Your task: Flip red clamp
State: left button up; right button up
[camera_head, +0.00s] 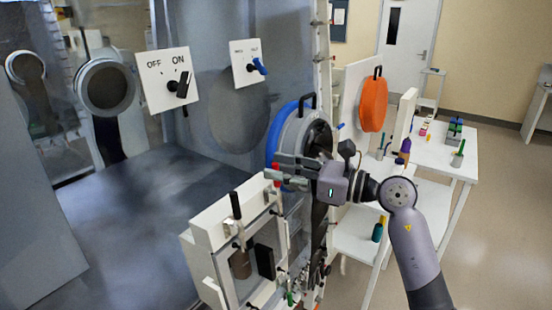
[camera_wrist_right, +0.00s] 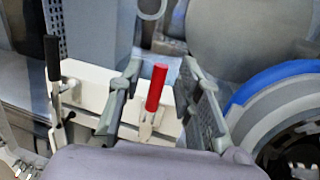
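The red clamp (camera_wrist_right: 157,88) stands with its red handle upright on the white box's top edge in the right wrist view. In the head view only a small red part of it (camera_head: 277,168) shows, partly hidden by the fingers. My right gripper (camera_head: 277,167) is open, with one finger on each side of the red handle. In the right wrist view (camera_wrist_right: 160,75) gaps show between the handle and both fingers, so they look apart from it. My left gripper is not in view.
A black-handled clamp (camera_head: 236,205) stands on the same white box (camera_head: 208,232), left of the red one. A blue-rimmed round port (camera_head: 283,137) is close behind my right gripper. An orange disc (camera_head: 373,104) and white side tables (camera_head: 440,153) are to the right.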

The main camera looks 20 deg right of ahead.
jog(key=shift+w+a, duration=0.45)
jog(key=shift+a, duration=0.15)
jog(key=shift+d, duration=0.1)
jog(key=shift+c, duration=0.4)
grip_shut()
